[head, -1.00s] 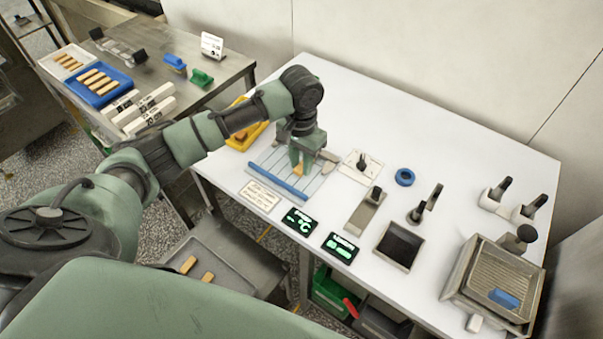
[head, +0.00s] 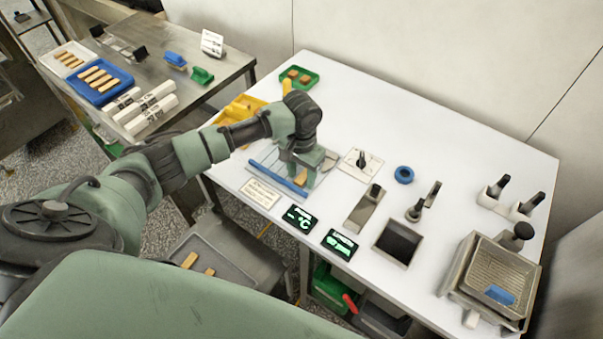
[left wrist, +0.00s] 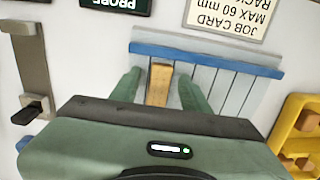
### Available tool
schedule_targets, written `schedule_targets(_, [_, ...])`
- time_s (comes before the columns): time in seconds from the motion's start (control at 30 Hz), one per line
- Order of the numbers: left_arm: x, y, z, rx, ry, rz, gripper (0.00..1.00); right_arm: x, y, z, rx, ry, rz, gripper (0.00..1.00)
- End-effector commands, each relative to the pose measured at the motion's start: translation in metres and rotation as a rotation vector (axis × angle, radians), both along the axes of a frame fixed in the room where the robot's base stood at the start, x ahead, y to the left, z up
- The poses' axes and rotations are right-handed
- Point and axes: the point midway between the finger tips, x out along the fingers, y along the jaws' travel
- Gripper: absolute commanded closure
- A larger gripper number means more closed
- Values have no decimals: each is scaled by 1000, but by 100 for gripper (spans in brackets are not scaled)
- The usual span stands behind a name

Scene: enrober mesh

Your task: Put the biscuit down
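The biscuit (head: 301,179) is a tan bar over the slatted grey board with the blue strip (head: 277,180). In the left wrist view the biscuit (left wrist: 160,84) lies along the slats, its far end at the blue strip (left wrist: 205,60). My left gripper (left wrist: 158,90) has one green finger on each side of the biscuit, with a narrow gap showing on both sides, so it is open around it. In the head view the left gripper (head: 299,172) is low over the board and partly hides it. My right gripper is in neither view.
A yellow tray (head: 226,117) and a green tray (head: 312,78) with brown pieces stand behind my left arm. A job card (head: 260,193) and dark displays (head: 300,218) lie in front of the board. A blue ring (head: 404,176) and knobbed tools stand to the right.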

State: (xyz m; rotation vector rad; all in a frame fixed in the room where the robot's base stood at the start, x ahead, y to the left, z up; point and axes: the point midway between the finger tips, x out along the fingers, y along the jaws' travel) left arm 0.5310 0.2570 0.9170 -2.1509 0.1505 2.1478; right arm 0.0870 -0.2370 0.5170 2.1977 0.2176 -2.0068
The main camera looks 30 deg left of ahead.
Motion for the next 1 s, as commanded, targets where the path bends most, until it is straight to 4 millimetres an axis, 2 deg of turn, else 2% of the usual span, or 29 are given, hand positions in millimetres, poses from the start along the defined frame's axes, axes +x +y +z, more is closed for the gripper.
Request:
schedule_targets(0.27, [0,0,1,0,0,0,54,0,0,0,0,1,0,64])
schedule_targets(0.43, [1,0,13,0,-3,-1,54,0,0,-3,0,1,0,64])
schedule_targets(0.8, [2,0,89,-1,-5,0,54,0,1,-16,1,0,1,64])
schedule_targets(1.0, [1,0,116,0,-1,0,54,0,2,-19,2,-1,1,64])
